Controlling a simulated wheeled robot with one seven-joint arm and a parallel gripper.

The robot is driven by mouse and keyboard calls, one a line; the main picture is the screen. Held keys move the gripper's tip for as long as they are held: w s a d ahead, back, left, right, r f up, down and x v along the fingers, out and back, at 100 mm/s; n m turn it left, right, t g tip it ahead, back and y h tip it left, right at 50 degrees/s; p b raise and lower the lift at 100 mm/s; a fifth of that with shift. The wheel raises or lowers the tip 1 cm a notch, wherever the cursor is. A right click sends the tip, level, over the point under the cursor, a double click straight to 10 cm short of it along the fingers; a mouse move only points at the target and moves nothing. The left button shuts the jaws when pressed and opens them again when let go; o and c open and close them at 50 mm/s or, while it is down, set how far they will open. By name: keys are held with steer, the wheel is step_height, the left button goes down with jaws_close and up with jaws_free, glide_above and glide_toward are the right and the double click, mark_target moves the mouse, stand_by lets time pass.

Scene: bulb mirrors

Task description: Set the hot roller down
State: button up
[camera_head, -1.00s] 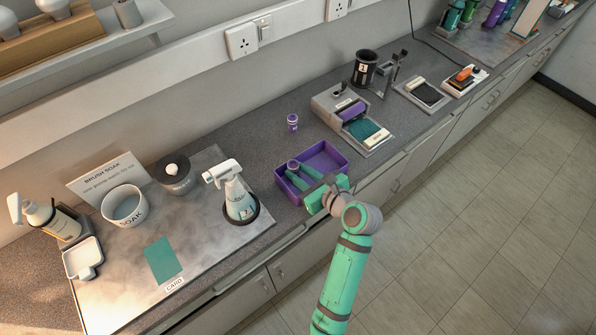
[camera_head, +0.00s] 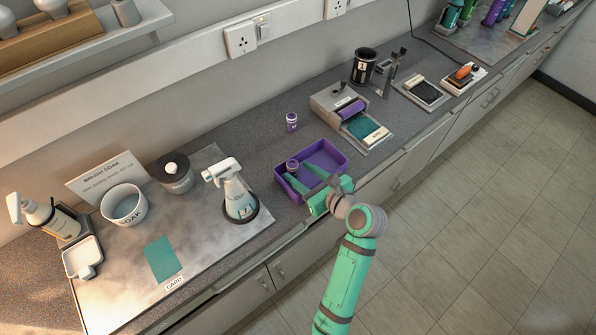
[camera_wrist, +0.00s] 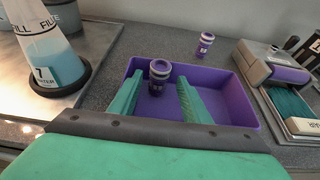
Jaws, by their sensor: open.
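The same roller (camera_head: 292,165) and tray (camera_head: 340,172) show in the head view. My gripper (camera_wrist: 160,82) is open, its two green fingers apart and reaching over the tray's near side. The roller stands between and just beyond the fingertips, and I see a gap on each side. In the head view my gripper (camera_head: 307,176) comes in from the tray's near edge. The roller's base is partly hidden there.
A similar purple roller (camera_head: 292,122) stands on the counter behind the tray. A spray bottle (camera_head: 239,198) stands left of the tray. A grey device with a purple roller (camera_head: 351,110) and a teal pad stands to the right.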

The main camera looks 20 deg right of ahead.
steer(key=v, duration=1)
steer(key=shift+s, duration=0.2)
steer(key=shift+d+r, duration=0.1)
